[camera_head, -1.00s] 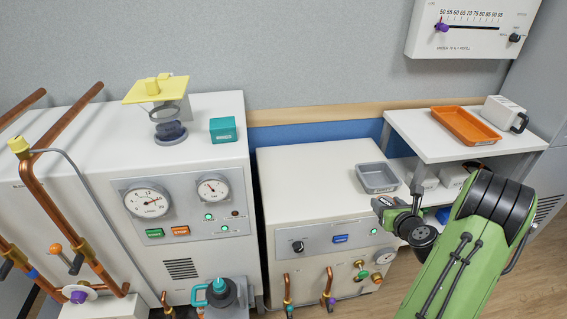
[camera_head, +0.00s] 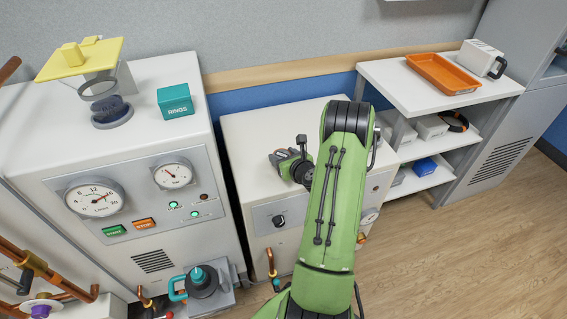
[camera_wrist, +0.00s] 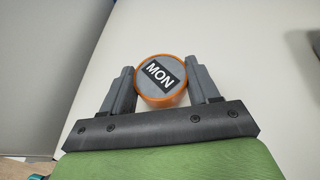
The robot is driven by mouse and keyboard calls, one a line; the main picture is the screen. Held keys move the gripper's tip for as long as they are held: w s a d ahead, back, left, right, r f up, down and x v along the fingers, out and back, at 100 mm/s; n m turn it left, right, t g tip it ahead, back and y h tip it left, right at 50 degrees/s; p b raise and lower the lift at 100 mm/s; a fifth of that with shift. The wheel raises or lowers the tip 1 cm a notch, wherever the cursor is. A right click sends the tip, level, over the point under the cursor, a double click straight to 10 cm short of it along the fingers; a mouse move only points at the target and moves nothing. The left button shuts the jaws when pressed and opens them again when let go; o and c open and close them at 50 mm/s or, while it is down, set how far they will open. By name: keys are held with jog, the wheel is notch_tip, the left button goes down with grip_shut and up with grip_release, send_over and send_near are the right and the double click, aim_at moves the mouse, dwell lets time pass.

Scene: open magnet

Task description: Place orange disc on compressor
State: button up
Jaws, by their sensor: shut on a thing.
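An orange-rimmed disc (camera_wrist: 146,98) with a grey face and a black "MON" label is held between the two dark fingers of my gripper (camera_wrist: 160,82) in the wrist view. My gripper (camera_head: 284,158) is shut on it and sits over the top of the low white cabinet (camera_head: 245,125). In the head view the disc itself is hard to make out. The taller white cabinet (camera_head: 150,140), with two dials, a green and an orange button, stands to the left. I cannot tell from any label which cabinet is the compressor.
On the taller cabinet are a teal "RINGS" box (camera_head: 175,101) and a glass-sided stand with a yellow top (camera_head: 80,58). A white shelf unit (camera_head: 395,78) at the right bears an orange tray (camera_head: 442,74). My arm hides part of the low cabinet.

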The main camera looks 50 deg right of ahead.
notch_tip(320, 180, down, 3)
jog(key=shift+b, duration=0.5)
jog(key=shift+r, duration=0.2)
jog(key=shift+f, duration=0.15)
jog(key=o, duration=1.1)
